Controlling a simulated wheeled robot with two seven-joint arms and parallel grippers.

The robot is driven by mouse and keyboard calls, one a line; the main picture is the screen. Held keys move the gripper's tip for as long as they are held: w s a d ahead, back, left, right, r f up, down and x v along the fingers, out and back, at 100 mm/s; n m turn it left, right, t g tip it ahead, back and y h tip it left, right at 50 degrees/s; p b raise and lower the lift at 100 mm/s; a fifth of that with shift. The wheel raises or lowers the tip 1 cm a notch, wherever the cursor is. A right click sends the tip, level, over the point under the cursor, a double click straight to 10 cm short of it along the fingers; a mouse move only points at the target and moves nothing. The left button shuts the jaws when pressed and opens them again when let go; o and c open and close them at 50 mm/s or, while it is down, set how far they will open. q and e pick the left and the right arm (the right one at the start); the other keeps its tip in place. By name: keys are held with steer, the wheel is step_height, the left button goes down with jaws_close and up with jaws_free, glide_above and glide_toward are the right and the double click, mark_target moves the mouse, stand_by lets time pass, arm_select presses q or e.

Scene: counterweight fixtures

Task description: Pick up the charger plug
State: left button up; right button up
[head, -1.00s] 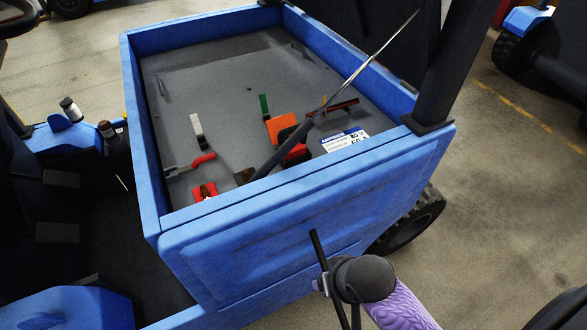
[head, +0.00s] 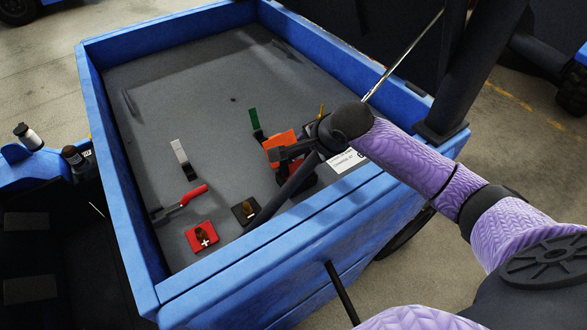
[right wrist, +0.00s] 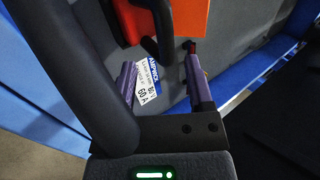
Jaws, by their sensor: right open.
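What looks like the charger plug is an orange block with black parts (head: 281,143) in the blue cart bed, near its right front corner. It also shows as an orange body (right wrist: 190,12) with a dark bar at the top of the right wrist view. My right gripper (head: 290,153) reaches over the bed's right wall, close to the orange block, and hides part of it. In the right wrist view its two purple fingers (right wrist: 161,78) are apart with nothing held between them. The orange block lies ahead of the fingertips; contact is unclear. My left gripper is out of view.
A white label (head: 346,161) lies beside the block. A red-handled tool (head: 190,196), red pad (head: 202,238) and black pad (head: 244,211) lie left.

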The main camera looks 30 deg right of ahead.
mark_target(303, 149)
steer(key=b+x, duration=0.1)
steer(key=x, duration=0.1)
steer(key=b+x, duration=0.1)
steer(key=x, duration=0.2)
steer(key=shift+w+d+f, duration=0.1)
steer(key=shift+w+d, duration=0.15)
steer(key=shift+w, duration=0.15)
jaws_close()
